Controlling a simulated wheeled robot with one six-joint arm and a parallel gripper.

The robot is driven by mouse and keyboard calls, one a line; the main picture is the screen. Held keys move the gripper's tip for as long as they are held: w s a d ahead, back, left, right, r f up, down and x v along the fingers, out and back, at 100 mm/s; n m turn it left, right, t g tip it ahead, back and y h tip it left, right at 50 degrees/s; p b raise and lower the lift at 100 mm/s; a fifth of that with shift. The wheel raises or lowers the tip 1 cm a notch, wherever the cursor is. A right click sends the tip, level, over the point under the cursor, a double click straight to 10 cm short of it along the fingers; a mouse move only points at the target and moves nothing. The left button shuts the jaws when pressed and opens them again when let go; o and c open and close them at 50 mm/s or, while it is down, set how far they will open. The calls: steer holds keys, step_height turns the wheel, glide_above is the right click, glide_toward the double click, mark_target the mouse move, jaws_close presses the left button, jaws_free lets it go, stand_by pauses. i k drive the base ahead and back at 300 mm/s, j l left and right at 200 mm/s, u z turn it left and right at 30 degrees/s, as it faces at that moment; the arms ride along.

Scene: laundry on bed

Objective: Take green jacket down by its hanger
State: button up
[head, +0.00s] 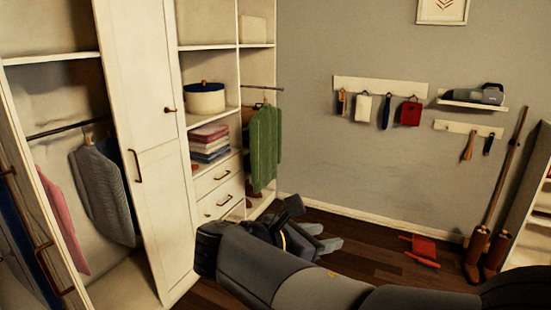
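A green jacket (266,144) hangs in the right part of the wardrobe, in the head view. Its hanger (265,101) shows as a small light piece above the collar, hooked on a short dark rod (262,87). My gripper (322,238) is in front of the wardrobe, lower than the jacket and to its right in the picture, apart from it. Its two grey fingers look spread, with nothing seen between them. The arm hides part of the floor and the lower wardrobe front.
A tall white door (144,140) stands left of the shelves. A grey garment (104,190) and a pink one (62,220) hang farther left. Drawers (218,187) sit left of the jacket. A red dustpan (422,248) lies on the floor; a broom (506,175) leans at right.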

mark_target(265, 129)
steer(key=i+l+u, duration=0.1)
steer(key=i, duration=3.55)
steer(key=i+l+u, duration=0.1)
steer(key=i+u, duration=0.2)
steer(key=i, duration=0.15)
steer(key=i+l+u, duration=0.25)
steer(key=i, duration=0.2)
steer(key=i+l+u, duration=0.3)
steer(key=i+j, duration=0.05)
steer(key=i, duration=0.05)
